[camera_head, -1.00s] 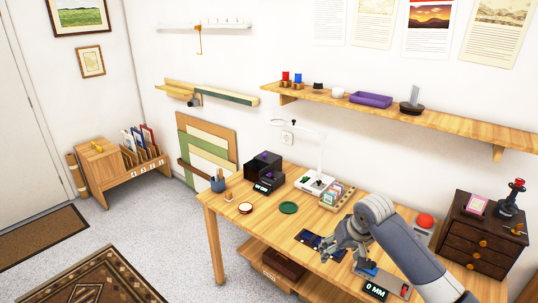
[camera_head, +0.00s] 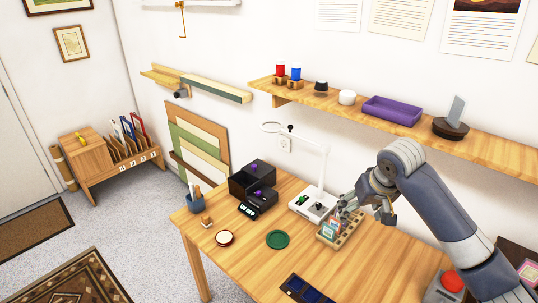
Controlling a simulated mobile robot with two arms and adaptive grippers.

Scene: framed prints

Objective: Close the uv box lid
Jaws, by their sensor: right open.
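The uv box (camera_head: 238,187) is a black box with purple details and a small lit display at its front, towards the back left of the wooden table. Its dark inside seems to show, so the lid looks raised, but the lid's exact angle is too small to tell. My right gripper (camera_head: 366,212) is open and empty, to the right of the uv box and apart from it, near a wooden rack of small cards (camera_head: 340,236). My left gripper is not in view.
A white lamp stand (camera_head: 313,206) stands between the uv box and my right gripper. A green disc (camera_head: 278,240), a small round dish (camera_head: 225,238) and a pen cup (camera_head: 195,203) are on the table (camera_head: 225,265). A shelf (camera_head: 360,112) runs along the wall above.

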